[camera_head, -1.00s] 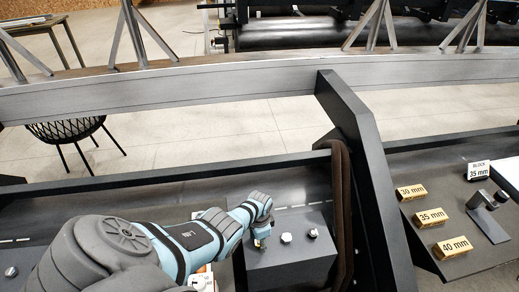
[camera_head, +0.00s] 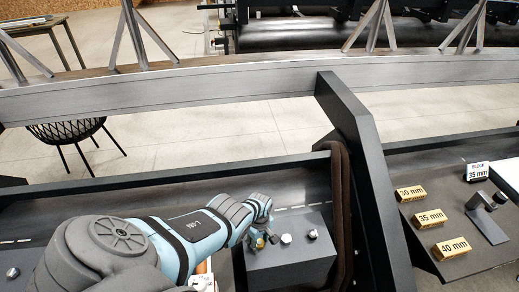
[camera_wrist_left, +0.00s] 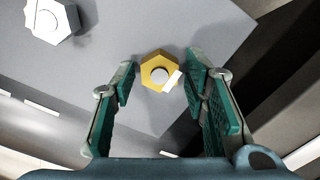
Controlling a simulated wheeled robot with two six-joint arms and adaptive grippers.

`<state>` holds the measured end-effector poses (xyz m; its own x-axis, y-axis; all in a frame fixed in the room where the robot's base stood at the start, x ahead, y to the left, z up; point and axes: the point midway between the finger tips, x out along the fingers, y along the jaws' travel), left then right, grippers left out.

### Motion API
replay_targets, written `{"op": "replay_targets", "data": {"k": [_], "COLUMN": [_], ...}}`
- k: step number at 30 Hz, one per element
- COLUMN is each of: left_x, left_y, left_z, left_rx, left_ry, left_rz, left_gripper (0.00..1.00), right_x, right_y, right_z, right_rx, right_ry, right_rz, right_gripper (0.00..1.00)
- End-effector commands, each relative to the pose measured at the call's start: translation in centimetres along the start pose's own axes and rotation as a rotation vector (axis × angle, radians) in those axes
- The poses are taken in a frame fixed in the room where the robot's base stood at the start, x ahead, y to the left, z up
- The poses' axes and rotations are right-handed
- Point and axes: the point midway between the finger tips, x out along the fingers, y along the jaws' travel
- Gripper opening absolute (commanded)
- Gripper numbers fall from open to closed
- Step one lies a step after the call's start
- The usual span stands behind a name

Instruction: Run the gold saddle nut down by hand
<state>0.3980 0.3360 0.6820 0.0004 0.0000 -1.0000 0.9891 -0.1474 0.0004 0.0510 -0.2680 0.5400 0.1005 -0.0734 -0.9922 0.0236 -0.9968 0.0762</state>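The gold saddle nut (camera_wrist_left: 152,65) is a gold hexagon around a pale round stud end, with a white mark on one side, on a grey block (camera_head: 300,262). In the left wrist view my left gripper (camera_wrist_left: 160,73) has its green-padded fingers on either side of the nut, with a narrow gap showing on each side. It is open and holds nothing. In the head view the left gripper (camera_head: 261,236) is over the left end of the block and partly hides the nut. My right gripper is in neither view.
Two silver nuts (camera_head: 286,239) (camera_head: 313,234) sit on the same block, to the right. A dark upright post (camera_head: 362,150) with a brown strip stands right of it. Gold blocks marked 30, 35 (camera_head: 431,218) and 40 mm lie on the right-hand panel.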

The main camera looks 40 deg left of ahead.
Motion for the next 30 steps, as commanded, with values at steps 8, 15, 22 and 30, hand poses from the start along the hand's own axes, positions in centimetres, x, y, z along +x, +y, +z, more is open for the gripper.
{"op": "replay_targets", "data": {"k": [8,15,22,30], "left_x": [0.01,0.18,0.17,0.17], "left_y": [-0.04,-0.11,-0.10,-0.11], "left_z": [-0.01,-0.01,-0.01,-0.01], "left_rx": [0.005,0.577,1.049,1.088], "left_ry": [0.000,-0.001,-0.001,-0.002], "left_rz": [-0.001,-0.002,-0.002,-0.002], "left_gripper": [0.04,0.04,0.04,0.04], "right_x": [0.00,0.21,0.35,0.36], "right_y": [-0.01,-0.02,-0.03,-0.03], "right_z": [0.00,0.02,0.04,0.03], "right_rx": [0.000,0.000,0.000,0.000], "right_ry": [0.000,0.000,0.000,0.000], "right_rz": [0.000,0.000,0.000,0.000], "right_gripper": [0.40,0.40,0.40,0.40]}}
